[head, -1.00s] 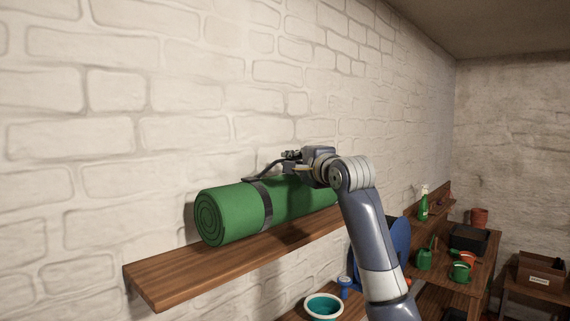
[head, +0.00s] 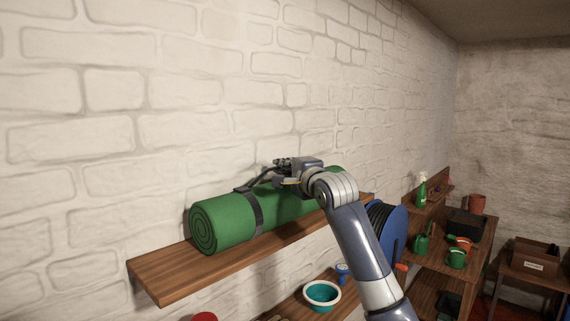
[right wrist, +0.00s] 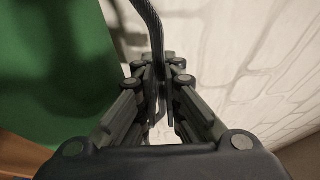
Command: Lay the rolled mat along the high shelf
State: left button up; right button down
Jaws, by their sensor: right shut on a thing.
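The rolled green mat (head: 225,222) lies lengthwise over the wooden high shelf (head: 165,278) against the brick wall, its spiral end toward me. A dark band circles it, and a dark carrying strap (head: 262,180) rises from it. My right gripper (head: 278,176) is above the mat, shut on the strap. The right wrist view shows the fingers (right wrist: 157,80) closed around the strap, with the green mat (right wrist: 50,75) at the left. The mat's underside looks at or very near the shelf top; I cannot tell if it touches. Its far end is partly hidden by my arm. My left gripper is not in view.
Below the shelf are a teal bowl (head: 322,293) and a blue reel (head: 388,232). The shelf's near-left end is bare.

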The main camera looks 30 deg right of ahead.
jog(key=shift+a+r, duration=0.1)
jog(key=shift+r, duration=0.05)
jog(key=c, duration=1.8)
grip_release()
jog(key=shift+f, duration=0.25)
jog(key=shift+o, duration=0.2)
jog(key=shift+s, duration=0.1)
